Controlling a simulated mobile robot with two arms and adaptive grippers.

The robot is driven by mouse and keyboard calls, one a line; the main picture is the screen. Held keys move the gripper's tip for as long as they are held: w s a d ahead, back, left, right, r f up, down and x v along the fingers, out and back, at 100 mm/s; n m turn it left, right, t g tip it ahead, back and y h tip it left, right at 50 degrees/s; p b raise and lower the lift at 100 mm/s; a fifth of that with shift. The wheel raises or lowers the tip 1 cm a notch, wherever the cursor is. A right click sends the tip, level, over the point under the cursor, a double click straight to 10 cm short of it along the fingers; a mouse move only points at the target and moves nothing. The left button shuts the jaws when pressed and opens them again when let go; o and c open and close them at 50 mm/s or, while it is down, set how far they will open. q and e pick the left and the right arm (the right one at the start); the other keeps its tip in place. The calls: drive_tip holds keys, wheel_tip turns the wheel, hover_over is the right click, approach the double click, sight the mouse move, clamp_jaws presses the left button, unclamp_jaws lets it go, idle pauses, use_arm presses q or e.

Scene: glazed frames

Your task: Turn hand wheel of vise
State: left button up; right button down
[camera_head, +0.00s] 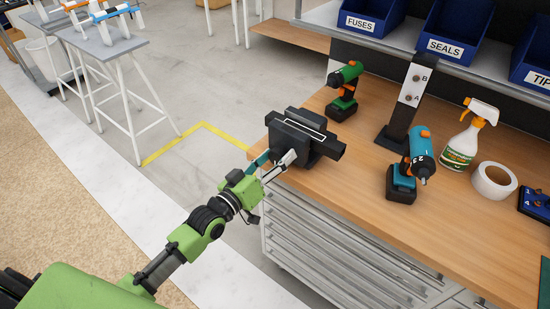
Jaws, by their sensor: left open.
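The dark grey vise (308,137) stands on the left front corner of the wooden workbench. My left gripper (274,160) is at the vise's front left side, low by the bench edge. It is open, with its fingers spread, one pale finger lying across the front of the vise. The hand wheel cannot be made out; it may be hidden behind the gripper. I cannot tell whether the fingers touch the vise. My right gripper is not in view.
On the workbench (345,182) stand a green drill (345,88), a teal drill (403,174), a black post (406,105), a spray bottle (464,142) and a tape roll (493,181). Blue bins (453,32) line the shelf behind. A side table (104,47) stands far left.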

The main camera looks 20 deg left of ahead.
use_arm(q)
drive_tip(key=shift+s+a, duration=0.1)
drive_tip(key=shift+s, duration=0.2)
drive_tip(key=v, duration=1.1)
drive_tip(key=shift+s, duration=0.2)
